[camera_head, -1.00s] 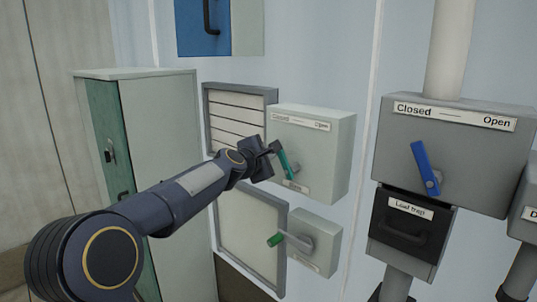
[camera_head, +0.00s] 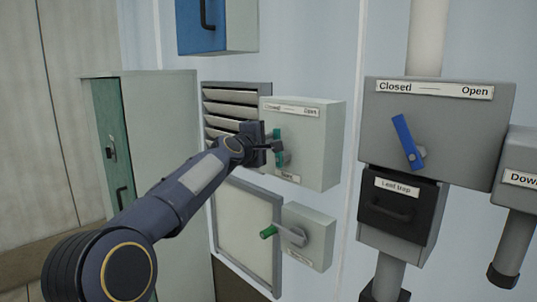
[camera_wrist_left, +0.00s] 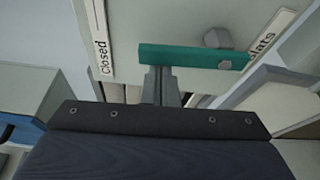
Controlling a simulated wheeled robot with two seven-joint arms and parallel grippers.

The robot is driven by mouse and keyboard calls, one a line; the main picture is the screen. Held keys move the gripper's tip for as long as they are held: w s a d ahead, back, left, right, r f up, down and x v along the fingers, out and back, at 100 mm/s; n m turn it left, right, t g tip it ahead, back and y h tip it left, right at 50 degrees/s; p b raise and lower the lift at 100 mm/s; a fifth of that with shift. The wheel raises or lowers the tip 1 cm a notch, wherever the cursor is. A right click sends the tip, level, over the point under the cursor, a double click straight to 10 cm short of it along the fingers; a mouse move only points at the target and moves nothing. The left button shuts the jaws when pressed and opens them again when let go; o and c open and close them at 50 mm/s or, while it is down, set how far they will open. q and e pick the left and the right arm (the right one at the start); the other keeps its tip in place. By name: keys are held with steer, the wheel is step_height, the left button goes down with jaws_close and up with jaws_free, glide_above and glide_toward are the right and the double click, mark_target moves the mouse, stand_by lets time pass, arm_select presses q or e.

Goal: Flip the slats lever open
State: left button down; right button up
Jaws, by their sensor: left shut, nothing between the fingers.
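The slats lever (camera_head: 278,134) is a teal bar on the front of a pale grey box (camera_head: 318,150) with a "Closed — Open" label. It stands about upright in the head view, partly hidden by my gripper. It also shows in the left wrist view (camera_wrist_left: 180,55), lying across the fingertips, with its pivot bolt to the right. My left gripper (camera_head: 276,147) is shut and empty, its fingertips at the lever's left side, seemingly touching it. The slats (camera_head: 224,110) left of the box are tilted with dark gaps between them. My right gripper is not in view.
To the right, a grey box (camera_head: 455,130) carries a blue lever above a black "Load trap" drawer (camera_head: 400,210). A cabinet (camera_head: 155,150) stands at the left.

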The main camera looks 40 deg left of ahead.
arm_select(q)
steer(key=shift+s+d+m+t+b, duration=0.1)
steer(key=shift+d+m+t+b, duration=0.5)
steer(key=shift+m+b, duration=0.95)
steer(key=shift+s+d+m+t+b, duration=0.1)
steer(key=shift+d+m+t+b, duration=0.15)
steer(key=shift+d+m+b, duration=1.2)
steer(key=shift+m+t+b, duration=0.45)
steer(key=shift+m+b, duration=0.45)
steer(key=shift+b, duration=1.35)
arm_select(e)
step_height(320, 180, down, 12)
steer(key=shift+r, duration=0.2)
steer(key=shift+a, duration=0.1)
